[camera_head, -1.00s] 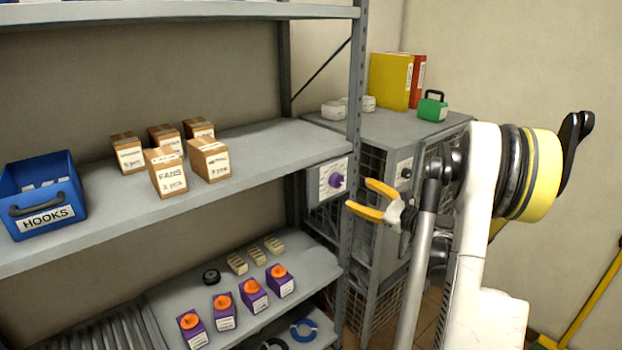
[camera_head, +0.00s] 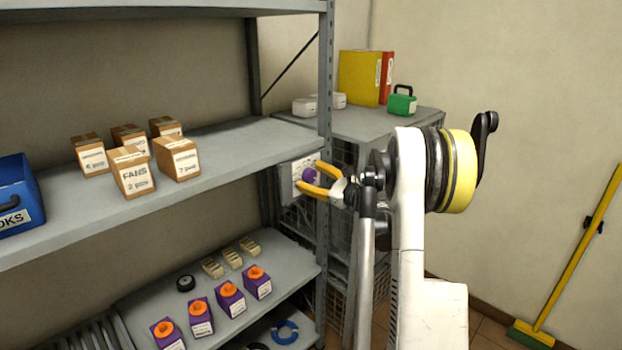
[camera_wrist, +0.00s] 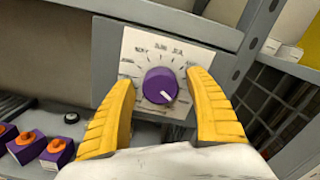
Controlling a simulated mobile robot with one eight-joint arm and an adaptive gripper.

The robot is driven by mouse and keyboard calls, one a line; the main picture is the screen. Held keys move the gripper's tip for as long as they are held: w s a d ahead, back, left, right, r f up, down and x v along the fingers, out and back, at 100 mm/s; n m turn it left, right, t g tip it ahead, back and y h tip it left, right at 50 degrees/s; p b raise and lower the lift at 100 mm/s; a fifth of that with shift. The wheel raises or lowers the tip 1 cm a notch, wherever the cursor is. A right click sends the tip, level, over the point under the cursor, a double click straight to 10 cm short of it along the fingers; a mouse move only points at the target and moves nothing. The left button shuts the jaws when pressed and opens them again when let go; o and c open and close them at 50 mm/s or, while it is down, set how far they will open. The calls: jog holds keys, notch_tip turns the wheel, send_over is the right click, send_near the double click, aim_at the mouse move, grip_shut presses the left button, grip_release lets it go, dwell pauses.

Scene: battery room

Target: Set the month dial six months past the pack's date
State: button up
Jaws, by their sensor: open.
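A purple month dial (camera_wrist: 160,86) sits on a light panel (camera_wrist: 143,46) with short month labels around it, too blurred to read surely. A white mark on the knob points to the lower right in the wrist view. My gripper (camera_wrist: 161,80) is open, its yellow fingers on either side of the dial in that view; whether they touch it I cannot tell. In the head view my gripper (camera_head: 305,175) reaches the dial, which is partly hidden. Purple packs with orange tops (camera_head: 230,297) stand on the lower shelf; their labels are unreadable.
A grey shelf upright (camera_head: 325,90) stands right beside the panel. Cardboard boxes (camera_head: 132,172) and a blue bin (camera_head: 18,195) are on the middle shelf. A cabinet (camera_head: 365,122) behind bears binders and a green case (camera_head: 402,101). A yellow broom (camera_head: 575,270) leans at right.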

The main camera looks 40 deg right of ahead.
jog(key=c, duration=1.2)
jog(key=shift+n, duration=0.3)
jog(key=n, duration=1.1)
jog(key=shift+n, duration=0.3)
jog(key=shift+f+n, duration=0.1)
jog(key=shift+n, duration=1.8)
